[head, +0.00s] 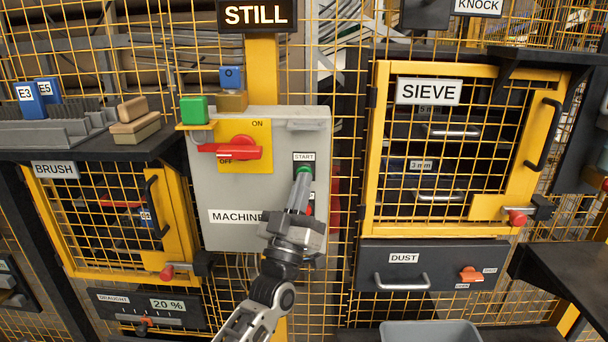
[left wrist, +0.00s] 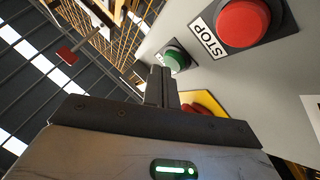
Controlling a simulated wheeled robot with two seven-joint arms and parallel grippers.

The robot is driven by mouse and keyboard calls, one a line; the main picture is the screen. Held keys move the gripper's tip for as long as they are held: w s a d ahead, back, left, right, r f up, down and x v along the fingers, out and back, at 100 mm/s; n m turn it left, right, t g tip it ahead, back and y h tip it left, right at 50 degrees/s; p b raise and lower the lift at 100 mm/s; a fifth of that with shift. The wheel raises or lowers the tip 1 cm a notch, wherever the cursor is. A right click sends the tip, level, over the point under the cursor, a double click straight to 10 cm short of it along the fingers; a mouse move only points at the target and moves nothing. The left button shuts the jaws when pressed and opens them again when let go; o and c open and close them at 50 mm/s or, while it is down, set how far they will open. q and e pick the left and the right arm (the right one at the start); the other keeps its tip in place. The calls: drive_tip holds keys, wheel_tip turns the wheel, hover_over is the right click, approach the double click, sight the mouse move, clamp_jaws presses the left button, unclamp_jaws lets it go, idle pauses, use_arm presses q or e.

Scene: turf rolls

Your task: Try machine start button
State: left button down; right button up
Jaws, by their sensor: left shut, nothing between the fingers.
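The grey machine box (head: 228,185) hangs on the yellow mesh wall. Its green start button (head: 306,169) is under the START label (head: 304,157), partly covered by my left gripper. My left gripper (head: 303,176) is shut and empty, with its fingertips at the lower edge of the green button. In the left wrist view the green button (left wrist: 177,57) shows just beyond the closed fingertips (left wrist: 161,70); I cannot tell whether they touch. The red stop button (left wrist: 243,22) is clear in that view, but mostly hidden behind my gripper in the head view. My right gripper is out of view.
A red rotary switch (head: 238,149) lies roughly level on a yellow ON/OFF plate, left of the start button. The yellow SIEVE cabinet (head: 372,150) stands to the right, above the DUST drawer (head: 450,258). A grey bin (head: 430,332) is below. Blocks sit on the left shelf (head: 150,150).

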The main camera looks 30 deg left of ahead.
use_arm(q)
drive_tip(key=shift+w+a, duration=0.2)
drive_tip(key=shift+w, duration=0.15)
idle(0.6)
idle(0.3)
drive_tip(key=shift+s+d, duration=0.45)
drive_tip(key=shift+s, duration=0.25)
drive_tip(key=shift+p, duration=0.3)
drive_tip(key=s+d, duration=0.1)
drive_tip(key=s+p, duration=0.1)
drive_tip(key=s, duration=0.1)
drive_tip(key=s+d+p, duration=0.1)
drive_tip(key=shift+s+d, duration=0.15)
drive_tip(key=shift+d, duration=0.15)
idle(0.4)
